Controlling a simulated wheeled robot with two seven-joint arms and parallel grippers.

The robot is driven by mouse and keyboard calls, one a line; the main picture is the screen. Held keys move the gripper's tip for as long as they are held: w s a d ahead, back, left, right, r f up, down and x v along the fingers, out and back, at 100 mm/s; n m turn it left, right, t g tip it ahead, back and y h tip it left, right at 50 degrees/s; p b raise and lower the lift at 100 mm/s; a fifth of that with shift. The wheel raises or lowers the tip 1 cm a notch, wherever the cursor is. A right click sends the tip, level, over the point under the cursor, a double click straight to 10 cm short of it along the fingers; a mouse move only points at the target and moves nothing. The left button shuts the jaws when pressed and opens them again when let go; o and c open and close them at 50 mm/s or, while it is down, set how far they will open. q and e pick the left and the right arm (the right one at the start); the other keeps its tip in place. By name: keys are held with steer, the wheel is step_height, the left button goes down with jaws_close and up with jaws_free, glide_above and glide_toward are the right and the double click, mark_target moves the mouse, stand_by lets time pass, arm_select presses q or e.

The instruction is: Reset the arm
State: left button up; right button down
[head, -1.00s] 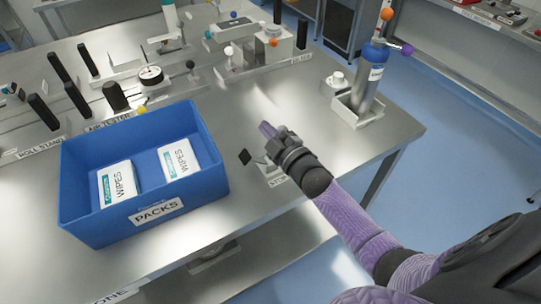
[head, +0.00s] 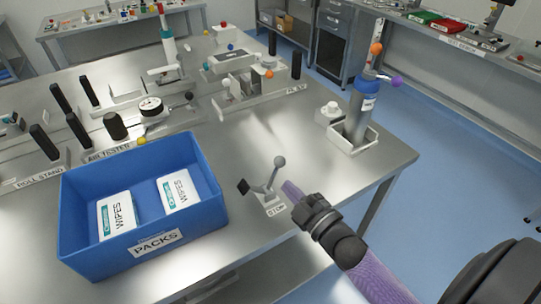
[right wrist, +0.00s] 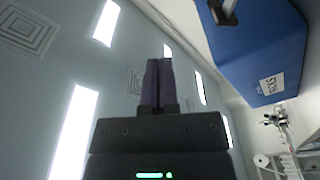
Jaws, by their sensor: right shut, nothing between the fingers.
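My right gripper (head: 289,189) has purple fingers and comes in from the lower right in the head view. It is shut and empty. In the right wrist view its two fingers (right wrist: 160,85) lie together, pointing up the picture. In the head view a small lever with a grey ball knob (head: 279,161) stands on a base marked STOP (head: 270,208), just left of the fingertips. My left gripper is not in view.
A blue bin (head: 141,247) marked PACKS holds two white wipes packs (head: 117,214) at the left. Several black posts and a gauge (head: 151,106) stand behind.

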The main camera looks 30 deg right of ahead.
steer(key=s+a+f+m+g+h, duration=0.1)
steer(key=s+a+f+m+g, duration=0.1)
steer(key=s+a+m+g, duration=0.5)
steer(key=s+a+f+m+g+h, duration=0.2)
steer(key=s+f+m+g, duration=0.15)
steer(key=s+g, duration=0.65)
steer(key=s+f+b, duration=0.3)
steer(key=f+b, duration=0.2)
steer(key=f, duration=1.6)
steer(key=s+d+f+g+b, duration=0.1)
steer(key=s+d+f+b, duration=0.2)
steer(key=s+f, duration=1)
step_height(320, 180, down, 2)
steer(key=shift+s+d, duration=0.15)
steer(key=shift+s, duration=0.15)
